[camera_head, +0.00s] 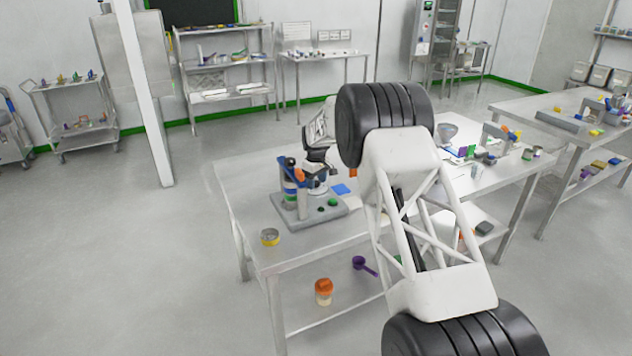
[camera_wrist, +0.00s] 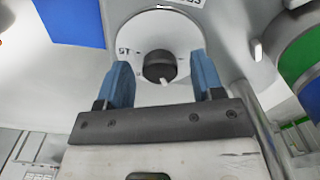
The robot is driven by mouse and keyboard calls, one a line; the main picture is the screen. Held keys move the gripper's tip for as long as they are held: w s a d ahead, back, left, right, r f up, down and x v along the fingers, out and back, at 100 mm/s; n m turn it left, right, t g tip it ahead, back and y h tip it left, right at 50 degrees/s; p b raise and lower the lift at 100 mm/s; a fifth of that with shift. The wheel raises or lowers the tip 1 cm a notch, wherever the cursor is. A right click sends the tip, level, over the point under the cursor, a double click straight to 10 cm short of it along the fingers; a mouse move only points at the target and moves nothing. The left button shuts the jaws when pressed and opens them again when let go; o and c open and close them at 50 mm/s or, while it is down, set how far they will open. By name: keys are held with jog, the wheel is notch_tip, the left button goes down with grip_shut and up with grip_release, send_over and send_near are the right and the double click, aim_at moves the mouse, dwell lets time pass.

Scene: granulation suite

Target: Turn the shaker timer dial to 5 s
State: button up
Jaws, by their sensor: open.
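In the wrist view, the timer dial (camera_wrist: 160,66) is a small black knob with a white pointer, on a pale round face with partly legible markings. The pointer is at the knob's lower edge. My gripper (camera_wrist: 164,72) is open, with one blue finger on each side of the knob and gaps between them and it. I cannot tell how far the fingertips are from the face. In the head view, the shaker (camera_head: 312,208) has a grey base with green buttons and stands on the steel table (camera_head: 245,215). My arm partly hides it, and the dial cannot be made out there.
A funnel-like bowl (camera_head: 447,131) and small items are to the right. An orange-capped jar (camera_head: 323,291) and purple scoop (camera_head: 364,265) are on the lower shelf.

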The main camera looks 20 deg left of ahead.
aim_at(316, 182)
jog(key=shift+r, duration=0.15)
jog(key=shift+r, duration=3.75)
